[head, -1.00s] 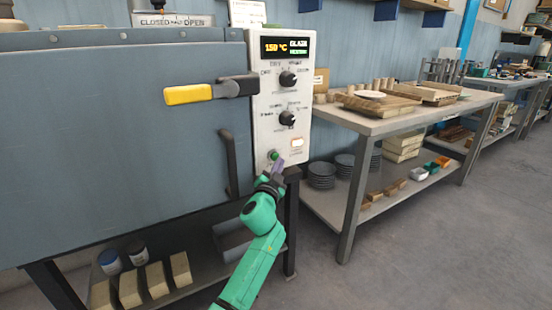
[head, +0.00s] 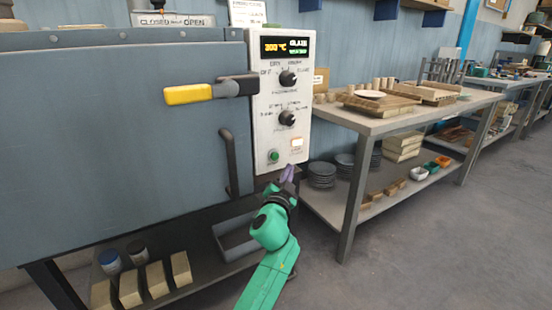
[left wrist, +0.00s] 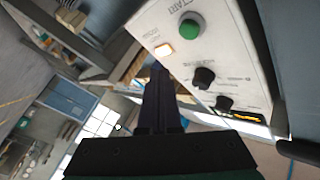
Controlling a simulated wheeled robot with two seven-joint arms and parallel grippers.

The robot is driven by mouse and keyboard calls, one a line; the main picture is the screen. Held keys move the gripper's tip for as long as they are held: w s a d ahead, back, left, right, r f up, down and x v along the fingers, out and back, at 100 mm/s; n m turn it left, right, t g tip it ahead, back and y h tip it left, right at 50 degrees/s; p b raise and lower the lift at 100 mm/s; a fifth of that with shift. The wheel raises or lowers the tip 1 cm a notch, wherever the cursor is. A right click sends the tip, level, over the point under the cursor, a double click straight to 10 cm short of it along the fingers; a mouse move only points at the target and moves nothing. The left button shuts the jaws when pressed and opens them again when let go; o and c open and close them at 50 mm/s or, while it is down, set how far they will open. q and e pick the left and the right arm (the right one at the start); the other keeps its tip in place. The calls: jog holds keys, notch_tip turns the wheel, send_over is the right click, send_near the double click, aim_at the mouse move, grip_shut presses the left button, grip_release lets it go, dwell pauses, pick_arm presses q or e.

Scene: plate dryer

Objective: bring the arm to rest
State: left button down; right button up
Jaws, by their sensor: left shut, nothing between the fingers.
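My left arm is green and comes up from the bottom of the head view. Its left gripper (head: 288,172) is shut and empty, just below the lower right corner of the control panel (head: 262,135). A gap separates the fingertips from the green button (head: 273,156). In the left wrist view the shut fingers (left wrist: 158,95) point up the picture, beside the panel with its green button (left wrist: 190,29), lit square button (left wrist: 164,50) and two dark knobs. The display (head: 285,47) reads 300 °C. My right gripper is not in view.
The grey dryer (head: 120,150) stands at left with a yellow-ended lever (head: 190,94) and a dark vertical handle (head: 229,162). A workbench (head: 385,124) with boards and plates stands at right. Bare floor (head: 400,250) lies in front of it.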

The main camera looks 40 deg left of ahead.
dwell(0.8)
